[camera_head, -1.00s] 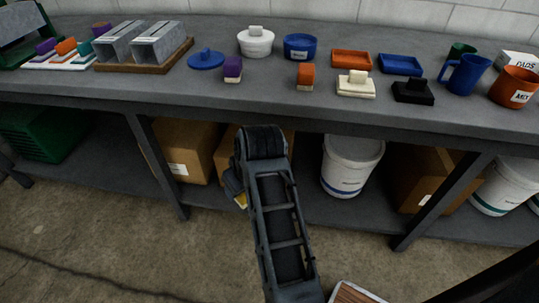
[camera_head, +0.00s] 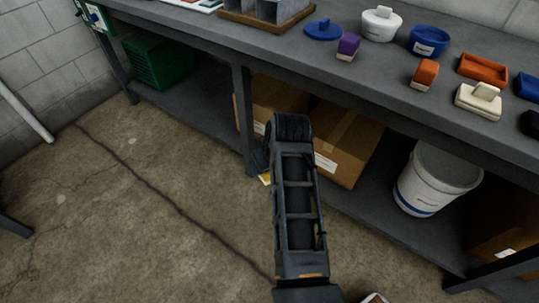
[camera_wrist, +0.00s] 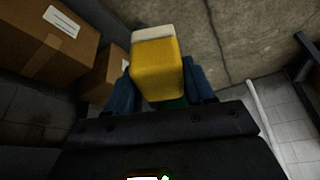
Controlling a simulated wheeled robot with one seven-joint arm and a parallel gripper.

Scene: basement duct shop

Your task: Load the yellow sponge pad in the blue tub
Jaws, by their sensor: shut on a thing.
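The yellow sponge pad (camera_wrist: 157,72), with a whitish end, is held between the blue fingers of my gripper (camera_wrist: 162,92) in the wrist view. In the head view only a small yellow bit (camera_head: 265,179) shows beside my arm, below the bench top and in front of the lower shelf. The rest is hidden by my arm. The blue tub (camera_head: 428,43), round with a white label, stands upright on the bench at the upper right, apart from my gripper. Its inside is only partly seen.
Cardboard boxes (camera_head: 345,145) and a white bucket (camera_head: 435,180) fill the lower shelf. The floor at left is clear.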

